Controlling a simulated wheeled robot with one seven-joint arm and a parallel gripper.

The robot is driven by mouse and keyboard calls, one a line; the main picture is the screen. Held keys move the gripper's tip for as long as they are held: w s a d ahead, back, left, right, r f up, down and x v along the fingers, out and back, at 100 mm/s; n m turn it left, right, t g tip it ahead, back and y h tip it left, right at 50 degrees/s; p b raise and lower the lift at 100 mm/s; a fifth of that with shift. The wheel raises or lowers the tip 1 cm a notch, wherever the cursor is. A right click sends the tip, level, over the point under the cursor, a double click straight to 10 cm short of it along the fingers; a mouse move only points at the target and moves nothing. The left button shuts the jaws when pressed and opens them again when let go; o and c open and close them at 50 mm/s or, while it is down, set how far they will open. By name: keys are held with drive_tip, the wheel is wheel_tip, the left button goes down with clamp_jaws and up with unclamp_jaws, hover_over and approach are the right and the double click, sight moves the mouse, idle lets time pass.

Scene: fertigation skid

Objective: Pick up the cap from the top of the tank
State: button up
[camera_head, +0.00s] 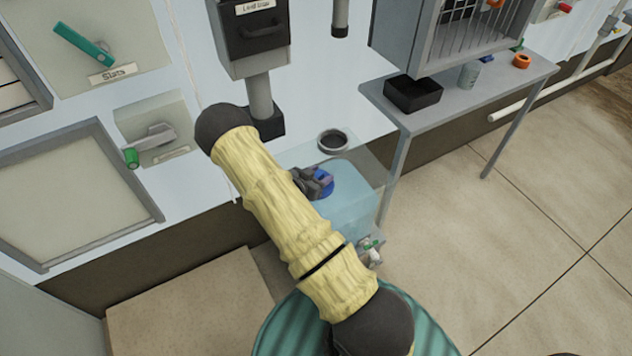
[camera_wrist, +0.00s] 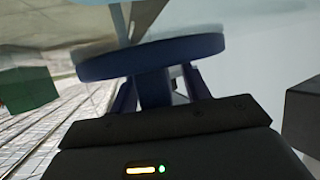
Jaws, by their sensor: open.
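The tank (camera_head: 352,208) is a pale blue translucent box below the wall panel, partly hidden by my arm. A blue round cap (camera_head: 322,192) is on its top, partly covered by my gripper (camera_head: 318,182). In the wrist view the cap (camera_wrist: 150,57) is a dark blue disc seen nearly edge-on, just beyond the fingers of my gripper (camera_wrist: 168,82). The fingers are spread apart and sit close to the disc. I cannot tell whether they touch it.
A dark ring (camera_head: 333,141) lies behind the cap. A grey table (camera_head: 455,92) with a black bin (camera_head: 412,93) stands to the right. A hopper box (camera_head: 253,30) hangs from the wall above. Floor at right is clear.

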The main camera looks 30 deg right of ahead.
sight(319, 172)
idle(0.5)
clamp_jaws()
wheel_tip(319, 172, up, 10)
drive_tip(key=shift+r, duration=0.1)
idle(0.5)
idle(0.5)
